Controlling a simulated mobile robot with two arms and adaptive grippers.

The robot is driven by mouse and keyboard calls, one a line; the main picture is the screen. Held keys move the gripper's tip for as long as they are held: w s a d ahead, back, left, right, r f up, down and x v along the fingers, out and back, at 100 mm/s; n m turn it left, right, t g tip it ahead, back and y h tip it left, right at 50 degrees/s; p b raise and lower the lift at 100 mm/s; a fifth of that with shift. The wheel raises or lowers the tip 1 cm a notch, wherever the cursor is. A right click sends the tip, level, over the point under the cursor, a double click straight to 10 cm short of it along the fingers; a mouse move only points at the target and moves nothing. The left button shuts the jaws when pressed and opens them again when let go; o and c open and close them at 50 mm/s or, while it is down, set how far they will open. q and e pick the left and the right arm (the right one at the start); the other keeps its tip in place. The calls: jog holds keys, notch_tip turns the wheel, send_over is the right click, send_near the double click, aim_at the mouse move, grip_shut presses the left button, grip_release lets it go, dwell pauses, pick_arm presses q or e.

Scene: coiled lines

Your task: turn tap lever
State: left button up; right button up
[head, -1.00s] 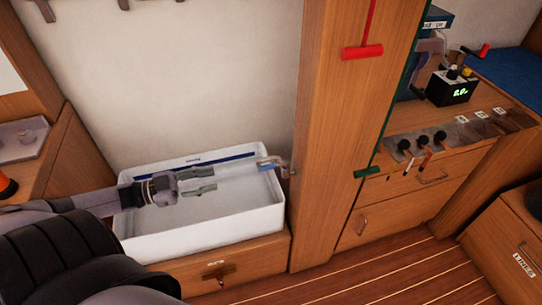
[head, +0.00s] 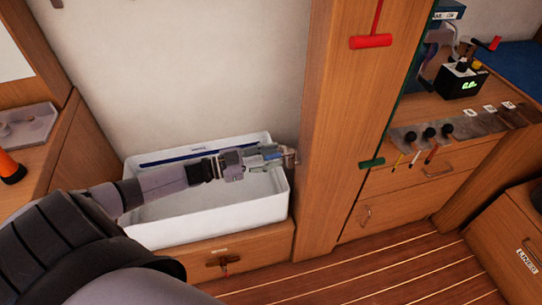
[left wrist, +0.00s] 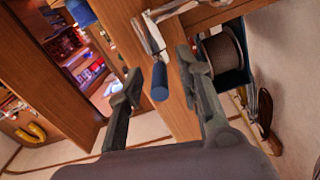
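The tap (head: 291,156) sticks out from the wooden post at the right end of the white basin. In the left wrist view the metal tap (left wrist: 148,36) is at top centre, and its lever with a blue end (left wrist: 159,91) points back between my fingers. My left gripper (head: 277,155) reaches over the basin to the tap and hides part of it. In the left wrist view its two dark fingers (left wrist: 159,66) are spread, one on each side of the lever, with gaps visible. My right gripper is not in view.
The white basin (head: 270,210) lies under my left arm. The wooden post (head: 335,120) stands close right of the tap, with a red T-handle (head: 371,41) above and a green handle (head: 371,163) to the side. In the left wrist view a rope spool (left wrist: 223,52) is behind the right finger.

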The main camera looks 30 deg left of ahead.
pick_arm(q)
jog(key=shift+c, duration=0.4)
grip_shut()
jog(key=shift+w, duration=0.1)
dwell(0.5)
